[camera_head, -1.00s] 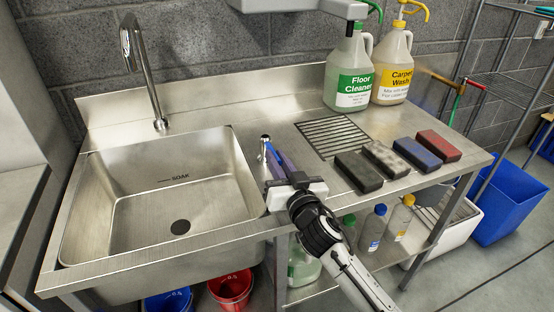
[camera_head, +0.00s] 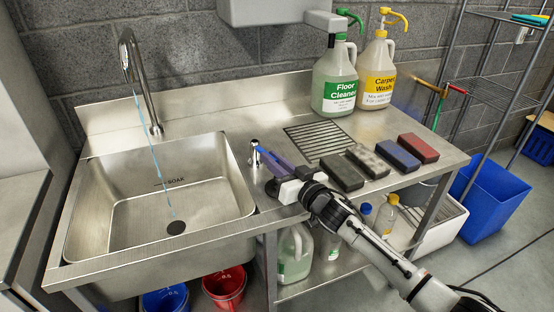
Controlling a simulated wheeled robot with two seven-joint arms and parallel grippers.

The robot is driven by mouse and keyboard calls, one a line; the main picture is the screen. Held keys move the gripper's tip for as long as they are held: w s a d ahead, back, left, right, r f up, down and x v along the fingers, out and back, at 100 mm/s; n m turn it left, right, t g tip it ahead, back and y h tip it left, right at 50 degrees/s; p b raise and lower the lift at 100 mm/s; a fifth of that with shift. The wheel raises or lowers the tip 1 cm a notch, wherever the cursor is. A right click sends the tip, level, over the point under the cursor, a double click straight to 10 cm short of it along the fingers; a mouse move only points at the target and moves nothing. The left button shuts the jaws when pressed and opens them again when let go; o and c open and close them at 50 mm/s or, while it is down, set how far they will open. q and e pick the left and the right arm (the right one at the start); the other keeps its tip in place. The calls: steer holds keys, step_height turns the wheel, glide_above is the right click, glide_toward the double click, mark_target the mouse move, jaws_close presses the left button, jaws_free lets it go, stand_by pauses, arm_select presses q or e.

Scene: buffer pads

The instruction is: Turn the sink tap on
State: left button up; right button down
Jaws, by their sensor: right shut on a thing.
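The sink tap (camera_head: 133,72) is a tall curved chrome spout behind the left side of the steel sink (camera_head: 110,215). A thin blue stream of water (camera_head: 155,165) runs from its spout down to the drain (camera_head: 176,228). A small chrome tap handle (camera_head: 255,152) stands on the counter just right of the basin. My right gripper (camera_head: 264,156) reaches in from the lower right, its blue-tinted fingers at the handle and shut on it. The fingers hide part of the handle. My left gripper is out of view.
A drain grate (camera_head: 318,140) and several pads, including a black one (camera_head: 341,172) and a red one (camera_head: 418,148), lie right of my gripper. Floor Cleaner (camera_head: 335,82) and Carpet Wash (camera_head: 376,72) jugs stand at the back. Red (camera_head: 224,290) and blue buckets are below.

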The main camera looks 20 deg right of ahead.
steer(key=c, duration=2)
jaws_free()
steer(key=v, duration=1)
steer(key=shift+s, duration=0.15)
steer(key=shift+c, duration=0.4)
